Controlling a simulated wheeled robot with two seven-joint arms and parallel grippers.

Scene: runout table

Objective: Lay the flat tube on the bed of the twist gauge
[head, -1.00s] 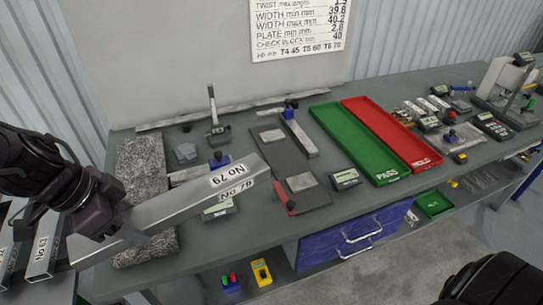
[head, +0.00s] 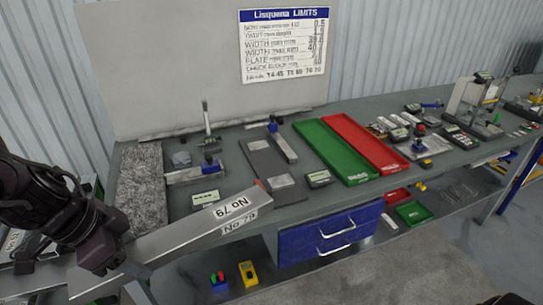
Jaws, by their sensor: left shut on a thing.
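A long grey flat tube (head: 185,232) marked "No 79" slants up to the right across the lower left. My left gripper (head: 112,262) is shut on it near its lower left end. The tube's far end shows in front of the bench instruments; its exact height is unclear. Behind it, a steel bar-shaped bed with a blue clamp (head: 193,174) and a small display unit (head: 205,198) stand on the bench. A dark flat plate (head: 262,160) with a blue-ended bar beside it lies further right. I cannot tell for sure which is the twist gauge. My right gripper is out of view.
A speckled stone slab (head: 143,190) lies at the bench's left end. A green tray (head: 335,150) and a red tray (head: 368,145) lie right of the plate. Another display (head: 319,179) sits before them. Blue drawers (head: 330,236) are under the bench. Several tools crowd the right end.

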